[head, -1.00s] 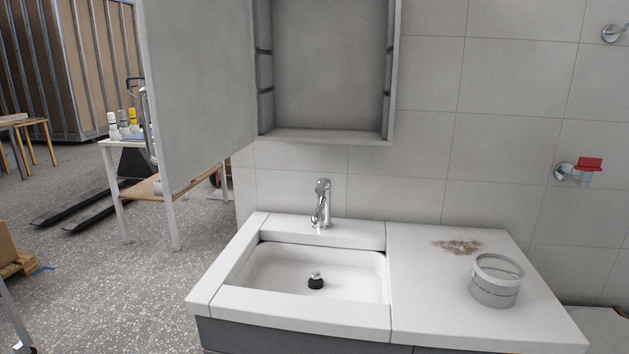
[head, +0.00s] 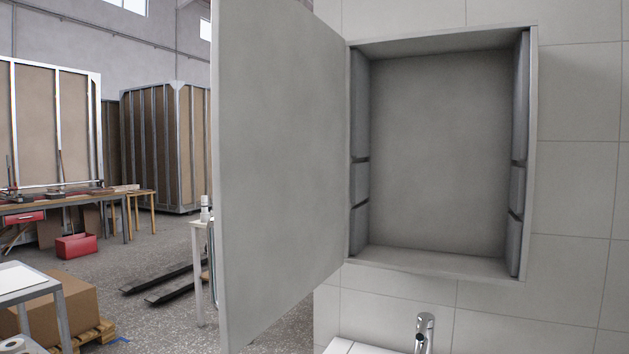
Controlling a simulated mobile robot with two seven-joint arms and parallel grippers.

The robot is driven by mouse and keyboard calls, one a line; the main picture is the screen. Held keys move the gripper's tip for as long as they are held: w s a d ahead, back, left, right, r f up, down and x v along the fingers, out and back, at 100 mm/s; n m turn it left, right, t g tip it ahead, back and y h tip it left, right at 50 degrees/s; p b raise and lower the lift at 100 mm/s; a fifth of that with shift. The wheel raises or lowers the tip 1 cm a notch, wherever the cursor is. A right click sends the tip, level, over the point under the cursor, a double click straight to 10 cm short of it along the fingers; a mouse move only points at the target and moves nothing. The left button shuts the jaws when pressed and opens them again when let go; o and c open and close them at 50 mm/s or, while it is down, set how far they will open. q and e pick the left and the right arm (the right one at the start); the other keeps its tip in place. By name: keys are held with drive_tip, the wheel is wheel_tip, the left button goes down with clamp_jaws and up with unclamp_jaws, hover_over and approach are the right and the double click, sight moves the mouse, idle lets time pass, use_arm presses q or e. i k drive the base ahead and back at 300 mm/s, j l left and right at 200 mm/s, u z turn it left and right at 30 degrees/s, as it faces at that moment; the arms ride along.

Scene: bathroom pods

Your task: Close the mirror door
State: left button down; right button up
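The mirror door (head: 275,165) is a flat grey panel hinged on the left side of the wall cabinet (head: 532,150). It stands wide open, swung out toward me, and its plain inner face shows. The mirror side is hidden. The cabinet is an open, empty grey box on the tiled wall, with its back and side walls in view. Neither of my grippers is in the head view.
A chrome faucet (head: 425,333) and a corner of the white sink counter (head: 350,346) show below the cabinet.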

sight(275, 233)
drive_tip(key=j+z, duration=0.25)
drive_tip(key=z, duration=0.2)
drive_tip(key=j+z, duration=0.3)
drive_tip(key=z, duration=0.15)
drive_tip(key=j+z, duration=0.15)
drive_tip(key=j, duration=0.3)
drive_tip(key=k+j+z, duration=0.15)
drive_tip(key=j, duration=0.3)
drive_tip(key=k+j, duration=0.1)
drive_tip(key=j, duration=0.7)
drive_tip(key=i+j+z, duration=0.15)
